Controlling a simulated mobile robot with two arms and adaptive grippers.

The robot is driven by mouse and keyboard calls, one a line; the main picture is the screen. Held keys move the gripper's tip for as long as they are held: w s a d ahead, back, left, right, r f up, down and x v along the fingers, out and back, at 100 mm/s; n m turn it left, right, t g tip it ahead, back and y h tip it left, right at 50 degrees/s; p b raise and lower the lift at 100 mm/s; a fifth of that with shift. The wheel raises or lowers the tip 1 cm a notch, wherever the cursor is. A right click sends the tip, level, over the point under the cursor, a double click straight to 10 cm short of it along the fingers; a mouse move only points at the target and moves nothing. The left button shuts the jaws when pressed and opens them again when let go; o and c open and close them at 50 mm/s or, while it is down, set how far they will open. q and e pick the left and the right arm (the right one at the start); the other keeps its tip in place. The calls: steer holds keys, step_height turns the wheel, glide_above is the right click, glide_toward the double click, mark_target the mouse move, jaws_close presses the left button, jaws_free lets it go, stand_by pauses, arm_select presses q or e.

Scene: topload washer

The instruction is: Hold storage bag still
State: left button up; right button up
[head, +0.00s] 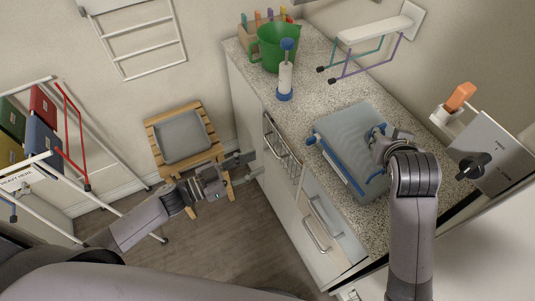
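A grey-blue storage bag (345,128) with blue trim lies flat on the speckled counter. My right gripper (380,143) is over the bag's right side, close to a blue strap or edge there. My own wrist covers part of that side, and I cannot tell whether the fingers are closed on it. My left gripper (246,160) is away from the bag, low in front of the cabinet and beside the wooden stool. Its fingers are small in view and I see nothing held in it.
A wall rack (375,30) hangs above the counter.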

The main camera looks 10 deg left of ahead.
mark_target(307, 141)
arm_select(q)
steer(key=x, duration=1.7)
steer(key=shift+w+d, duration=0.2)
jaws_close()
stand_by(0.7)
jaws_free()
steer(key=shift+o, duration=0.2)
steer(key=o, duration=0.5)
